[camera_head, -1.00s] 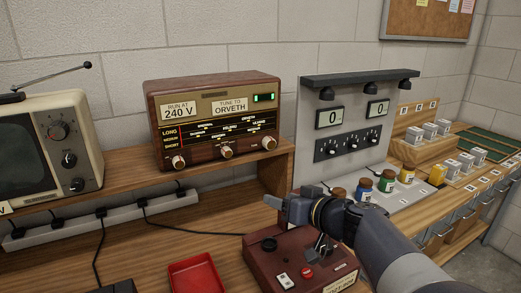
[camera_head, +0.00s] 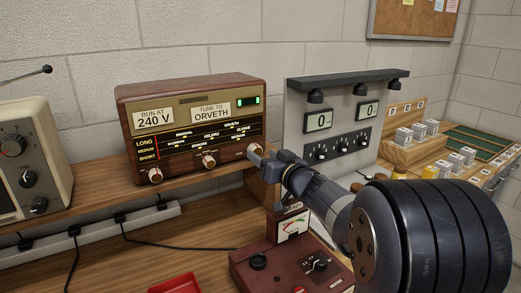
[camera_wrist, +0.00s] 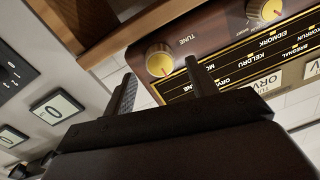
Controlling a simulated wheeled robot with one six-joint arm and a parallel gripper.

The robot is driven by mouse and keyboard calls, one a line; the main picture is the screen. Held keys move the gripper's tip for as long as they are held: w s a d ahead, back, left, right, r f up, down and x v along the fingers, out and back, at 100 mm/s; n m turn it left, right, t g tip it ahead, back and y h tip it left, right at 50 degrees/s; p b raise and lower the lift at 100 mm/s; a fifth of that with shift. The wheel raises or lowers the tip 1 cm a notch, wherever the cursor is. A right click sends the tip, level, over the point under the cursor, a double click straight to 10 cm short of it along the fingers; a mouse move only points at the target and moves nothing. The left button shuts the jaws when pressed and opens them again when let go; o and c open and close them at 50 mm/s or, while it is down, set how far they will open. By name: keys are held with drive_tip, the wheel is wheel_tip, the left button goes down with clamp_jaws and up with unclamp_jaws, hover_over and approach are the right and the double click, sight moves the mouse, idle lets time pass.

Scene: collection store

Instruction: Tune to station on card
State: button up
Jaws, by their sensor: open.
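The wooden radio (camera_head: 185,92) stands on the shelf. Its card (camera_head: 211,112) reads "TUNE TO ORVETH"; another card (camera_head: 153,118) reads "RUN AT 240 V". Its dark dial (camera_head: 200,140) has LONG, MEDIUM and SHORT rows of station names. A green display is lit at upper right. The tune knob (camera_head: 254,150), at the right end, shows in the wrist view (camera_wrist: 159,60) beside the word TUNE. My gripper (camera_head: 258,162) is open and empty near this knob. In the wrist view the knob appears between the fingertips (camera_wrist: 160,78), and contact cannot be told.
A television (camera_head: 30,160) stands left of the radio. A maroon tester (camera_head: 290,265) and red tray (camera_head: 178,285) lie below. A grey panel (camera_head: 345,120) with two displays reading 0 stands right. Cables cross the lower bench.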

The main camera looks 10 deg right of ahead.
sight(255, 151)
drive_tip(key=shift+x, duration=1.2)
drive_tip(key=shift+c, duration=0.3)
drive_tip(key=c, duration=0.9)
